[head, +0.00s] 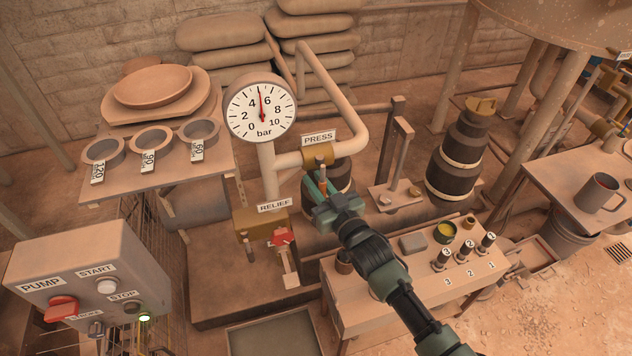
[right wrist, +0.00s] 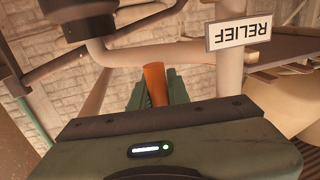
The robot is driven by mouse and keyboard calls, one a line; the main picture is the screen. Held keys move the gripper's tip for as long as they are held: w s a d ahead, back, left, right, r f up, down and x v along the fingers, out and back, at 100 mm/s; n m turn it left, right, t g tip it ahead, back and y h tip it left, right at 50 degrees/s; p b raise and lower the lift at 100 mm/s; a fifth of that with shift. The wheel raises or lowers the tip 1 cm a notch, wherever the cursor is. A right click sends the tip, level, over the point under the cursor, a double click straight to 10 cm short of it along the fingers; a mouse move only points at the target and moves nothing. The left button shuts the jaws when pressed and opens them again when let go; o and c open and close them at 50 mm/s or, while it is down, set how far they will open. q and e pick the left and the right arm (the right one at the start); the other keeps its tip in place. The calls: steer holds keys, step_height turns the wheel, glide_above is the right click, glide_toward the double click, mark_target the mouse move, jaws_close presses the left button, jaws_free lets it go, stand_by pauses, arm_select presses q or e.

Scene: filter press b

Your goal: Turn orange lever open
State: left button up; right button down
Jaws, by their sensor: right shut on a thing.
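The orange lever (head: 323,183) is under the PRESS sign, below a brass valve body (head: 318,155) on the pipe. My right gripper (head: 318,192) reaches up to it from the lower right and is shut on the lever. In the right wrist view the orange lever (right wrist: 155,84) stands between the green fingers, and its upper end shows. The rest of the lever is hidden by the gripper. My left gripper is in neither view.
A pressure gauge (head: 261,108) reads about 5 bar. A red relief handle (head: 282,238) sits lower left of my gripper, by the RELIEF sign (head: 274,206). A control box (head: 75,270) stands at left.

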steer(key=shift+d, duration=0.15)
steer(key=w+d+r+n+h+p, duration=0.2)
steer(key=d+r+n+h+p, duration=0.2)
steer(key=n+p, duration=0.6)
steer(key=shift+w+d+r+n+g+p, duration=0.15)
steer(key=shift+d+r+n+g+p, duration=0.2)
steer(key=shift+d+r+n, duration=1.8)
steer(key=shift+a+f+n, duration=0.65)
steer(key=shift+f+n, duration=0.2)
steer(key=shift+f, duration=0.1)
steer(key=c, duration=1.3)
jaws_free()
steer(key=shift+c, duration=0.2)
